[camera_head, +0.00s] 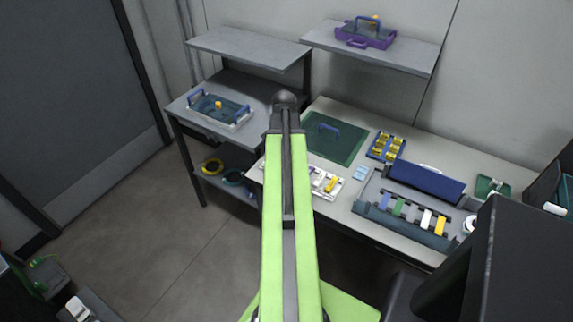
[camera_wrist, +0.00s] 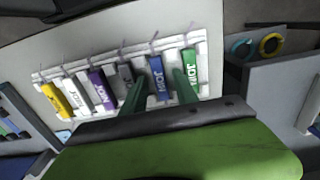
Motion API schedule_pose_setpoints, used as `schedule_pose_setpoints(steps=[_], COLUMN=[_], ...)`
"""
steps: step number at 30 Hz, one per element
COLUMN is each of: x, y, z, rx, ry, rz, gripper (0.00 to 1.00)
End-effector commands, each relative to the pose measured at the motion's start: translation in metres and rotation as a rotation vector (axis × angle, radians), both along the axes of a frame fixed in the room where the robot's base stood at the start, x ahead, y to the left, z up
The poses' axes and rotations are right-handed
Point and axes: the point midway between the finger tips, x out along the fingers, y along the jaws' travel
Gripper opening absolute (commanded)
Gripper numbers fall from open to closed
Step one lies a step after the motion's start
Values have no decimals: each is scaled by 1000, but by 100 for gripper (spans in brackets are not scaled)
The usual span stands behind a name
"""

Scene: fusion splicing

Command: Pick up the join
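Several coloured joins marked "JOIN" stand in a row in a white rack (camera_wrist: 70,72) in the wrist view: a yellow join (camera_wrist: 50,100), a white join (camera_wrist: 76,95), a purple join (camera_wrist: 100,90), a grey one (camera_wrist: 126,76), a blue join (camera_wrist: 157,80) and a green join (camera_wrist: 190,70). My gripper (camera_wrist: 160,84) has its two dark green fingers apart, one on each side of the blue join. I cannot tell whether either finger touches it. In the head view, part of the white rack (camera_head: 338,184) shows beside my arm, which hides my gripper.
The workbench (camera_head: 345,207) also holds a green mat (camera_head: 345,150), a blue tray of gold spools (camera_head: 386,147) and a grey device (camera_head: 405,207) with coloured pieces. A side table (camera_head: 180,108) stands left with a handled tray (camera_head: 232,121).

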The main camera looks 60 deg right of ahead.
Motion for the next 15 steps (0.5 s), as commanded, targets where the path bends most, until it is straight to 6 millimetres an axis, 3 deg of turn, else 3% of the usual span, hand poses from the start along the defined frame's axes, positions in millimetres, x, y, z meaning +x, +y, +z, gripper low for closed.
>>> schedule_pose_setpoints(steps=[1,7,15], x=[0,0,0], y=[0,0,0], z=[0,0,0], rx=[0,0,0], ry=[0,0,0], rz=[0,0,0], gripper=[27,1,0])
